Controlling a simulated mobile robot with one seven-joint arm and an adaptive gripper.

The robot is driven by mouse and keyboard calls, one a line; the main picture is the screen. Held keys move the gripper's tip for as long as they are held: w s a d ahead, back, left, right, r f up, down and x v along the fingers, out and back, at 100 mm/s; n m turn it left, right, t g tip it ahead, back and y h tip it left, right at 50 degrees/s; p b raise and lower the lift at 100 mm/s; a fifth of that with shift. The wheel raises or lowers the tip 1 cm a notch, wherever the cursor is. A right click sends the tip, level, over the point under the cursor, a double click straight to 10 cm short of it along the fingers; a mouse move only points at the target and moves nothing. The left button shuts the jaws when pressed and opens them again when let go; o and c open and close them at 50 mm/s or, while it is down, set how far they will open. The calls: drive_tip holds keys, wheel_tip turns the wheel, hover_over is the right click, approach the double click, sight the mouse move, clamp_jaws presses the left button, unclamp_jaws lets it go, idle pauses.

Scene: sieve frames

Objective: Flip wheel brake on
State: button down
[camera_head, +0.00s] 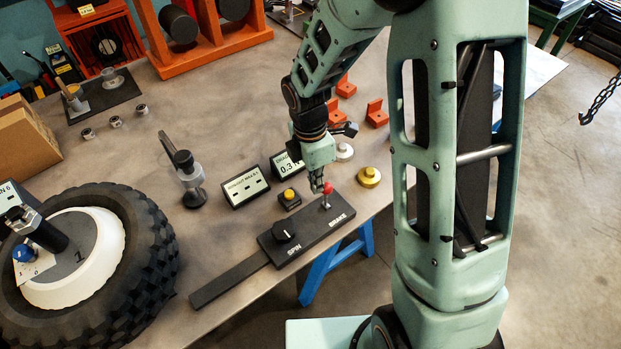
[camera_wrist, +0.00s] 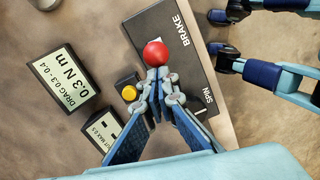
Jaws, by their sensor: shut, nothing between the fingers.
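A dark control box (camera_head: 310,231) lies near the bench's front edge, with labels SPIN and BRAKE. The brake lever has a red ball knob (camera_head: 328,187) on a short metal stalk near the BRAKE label. In the wrist view the red knob (camera_wrist: 155,54) sits just beyond my fingertips. My gripper (camera_head: 317,187) is shut and empty, close beside the knob; I cannot tell whether it touches. My fingertips also show together in the wrist view (camera_wrist: 159,78). A black SPIN knob (camera_head: 286,231) is at the box's other end.
A drag display (camera_wrist: 65,77) reads 0.3 N m; a second display (camera_head: 246,188) stands beside it. A yellow button (camera_head: 289,194) is near my gripper. A yellow-brass weight (camera_head: 369,177) and orange brackets (camera_head: 376,113) stand behind. A clamp post (camera_head: 190,180) stands left of the displays.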

drive_tip(key=shift+w+d+r+p, duration=0.1)
drive_tip(key=shift+w+d+p, duration=0.3)
drive_tip(key=shift+d, duration=0.25)
drive_tip(key=shift+w+d+r+p, duration=0.1)
drive_tip(key=shift+w+d+p, duration=0.15)
drive_tip(key=shift+w+d, duration=0.25)
drive_tip(key=shift+w+d+f, duration=0.1)
drive_tip(key=shift+w+d, duration=0.25)
drive_tip(key=shift+d, duration=0.3)
drive_tip(key=shift+w+d+f, duration=0.1)
drive_tip(key=shift+w+d, duration=0.25)
drive_tip(key=shift+d, duration=0.25)
wheel_tip(320, 180, up, 12)
drive_tip(key=w+p, duration=0.1)
drive_tip(key=shift+w+f, duration=0.2)
drive_tip(key=shift+a, duration=0.1)
drive_tip(key=shift+w, duration=0.1)
